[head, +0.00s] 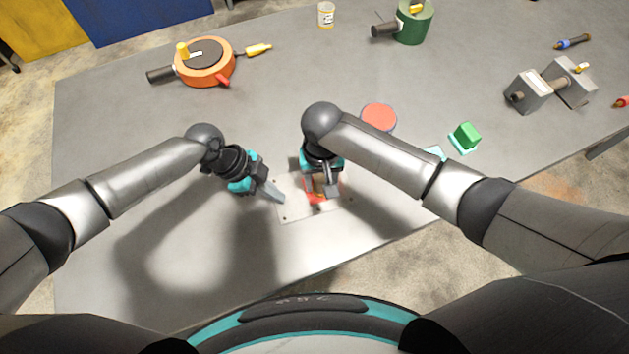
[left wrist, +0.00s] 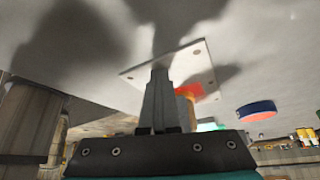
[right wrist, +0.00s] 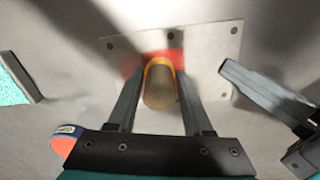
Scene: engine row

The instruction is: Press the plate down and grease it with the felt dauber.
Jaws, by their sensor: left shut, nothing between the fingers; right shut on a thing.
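The pale metal plate (head: 296,209) with corner holes lies on the grey table near its front edge; it also shows in the right wrist view (right wrist: 212,42). My left gripper (head: 279,197) is shut and empty, its fingertips at the plate's left side, seemingly touching it. My right gripper (right wrist: 160,88) is shut on the felt dauber (right wrist: 160,90), a tan round handle with an orange ring, held over the plate. Red (right wrist: 138,66) shows around the dauber's lower end; I cannot tell felt from grease. In the head view my right gripper (head: 320,190) partly hides the dauber.
A round blue tin with a red top (head: 379,117) stands behind the plate. A green block (head: 466,136) lies to the right. An orange round device (head: 204,64), a green cylinder (head: 413,22) and grey blocks (head: 528,91) stand farther back. The table's left part is clear.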

